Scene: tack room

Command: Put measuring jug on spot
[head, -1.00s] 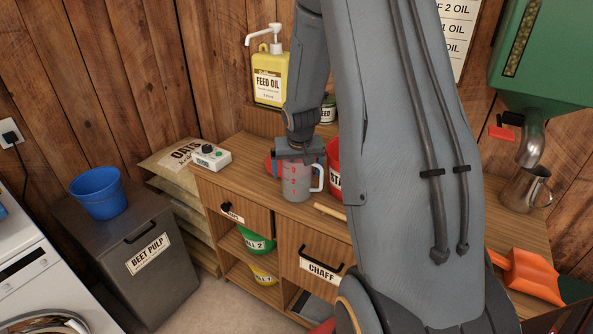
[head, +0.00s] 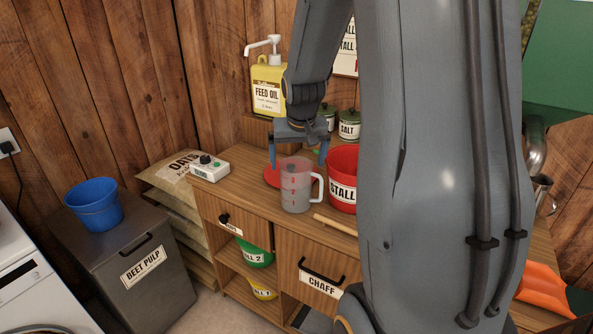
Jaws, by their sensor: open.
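The measuring jug (head: 295,190) is clear grey with red marks and a handle on its right. It stands upright on the wooden counter (head: 238,190). A red round spot (head: 271,177) shows on the counter just behind and left of the jug, partly hidden by it. I cannot tell whether the jug overlaps it. My gripper (head: 298,165) is open and empty, just behind and above the jug, with one finger on each side of it in the picture. The fingers look clear of the jug.
A red bucket (head: 343,180) stands close to the jug's right, and a wooden stick (head: 335,224) lies in front. A white box with a knob (head: 210,168) sits at the counter's left. The feed oil bottle (head: 267,88) and canisters (head: 349,124) stand behind.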

